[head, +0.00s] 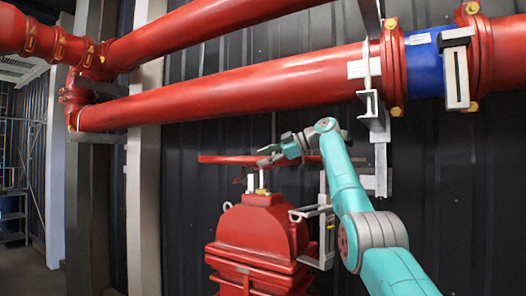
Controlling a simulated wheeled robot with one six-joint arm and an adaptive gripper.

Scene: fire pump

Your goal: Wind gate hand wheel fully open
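The hand wheel (222,159) is red and seen nearly edge-on, as a thin level bar above the red gate valve body (258,228). A short pale stem (261,181) shows between the wheel and the valve body. My gripper (267,156) is at the wheel, near its middle in the picture, and overlaps its near edge. The fingers are small here, and I cannot tell whether they touch or grip the rim. My gripper and wrist hide part of the wheel's right half.
Large red pipes (230,95) run across above the wheel. A blue pipe section (424,62) is at upper right, and a grey bracket (375,120) hangs right of my wrist. A dark ribbed wall (460,200) stands behind. Open floor shows at far left.

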